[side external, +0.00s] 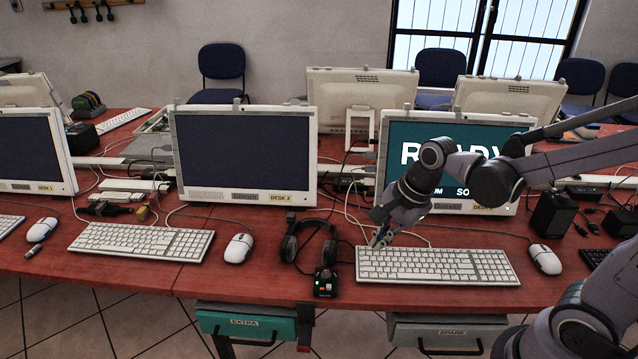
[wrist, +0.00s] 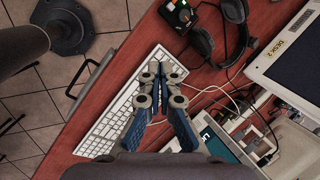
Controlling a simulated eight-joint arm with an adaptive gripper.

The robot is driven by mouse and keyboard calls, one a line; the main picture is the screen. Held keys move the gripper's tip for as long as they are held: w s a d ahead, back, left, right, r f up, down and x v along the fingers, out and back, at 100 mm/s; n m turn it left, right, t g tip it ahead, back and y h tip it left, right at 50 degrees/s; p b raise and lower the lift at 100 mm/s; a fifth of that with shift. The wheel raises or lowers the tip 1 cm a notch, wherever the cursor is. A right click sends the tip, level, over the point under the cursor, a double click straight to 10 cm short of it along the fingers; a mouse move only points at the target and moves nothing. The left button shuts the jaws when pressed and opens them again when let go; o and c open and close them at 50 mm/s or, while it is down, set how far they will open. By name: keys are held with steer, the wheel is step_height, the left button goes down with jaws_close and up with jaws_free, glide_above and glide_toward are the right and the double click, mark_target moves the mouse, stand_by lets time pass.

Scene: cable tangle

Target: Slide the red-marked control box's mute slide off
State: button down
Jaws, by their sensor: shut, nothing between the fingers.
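A small black control box (side external: 325,284) sits near the front edge of the red desk, just below the headset and left of the middle keyboard. It has small coloured spots on top, red and green among them. It also shows at the top of the wrist view (wrist: 179,15). Its mute slide is too small to make out. My gripper (side external: 377,241) is shut and empty, above the back left end of the keyboard, to the right of the box and apart from it. In the wrist view, my closed fingertips (wrist: 160,69) point over the keyboard, below the box.
A black headset (side external: 308,243) lies right behind the box, with cables around it. The white keyboard (side external: 437,265) lies under my gripper. A white mouse (side external: 238,248) is to the left. Monitors (side external: 243,155) stand behind. Drawers (side external: 246,327) hang below the desk edge.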

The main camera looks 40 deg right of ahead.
step_height(320, 180, down, 3)
steer(key=w+m+g, duration=0.1)
steer(key=m, duration=0.8)
glide_toward(336, 290)
steer(key=shift+g+y, duration=0.3)
steer(key=shift+y, duration=0.1)
steer(key=shift+s+d+f, duration=0.2)
steer(key=shift+d+f, duration=0.25)
steer(key=shift+f, duration=0.5)
steer(key=shift+s+d+f, duration=0.2)
steer(key=shift+d+f, duration=0.25)
steer(key=shift+f, duration=0.5)
steer(key=shift+s+d+f, duration=0.2)
steer(key=shift+d+f, duration=0.25)
steer(key=shift+f, duration=0.5)
steer(key=shift+w+a+f, duration=0.15)
steer(key=shift+f, duration=0.1)
steer(key=shift+w+a+r, duration=0.1)
steer(key=shift+w+a, duration=1.15)
steer(key=shift+a, duration=0.05)
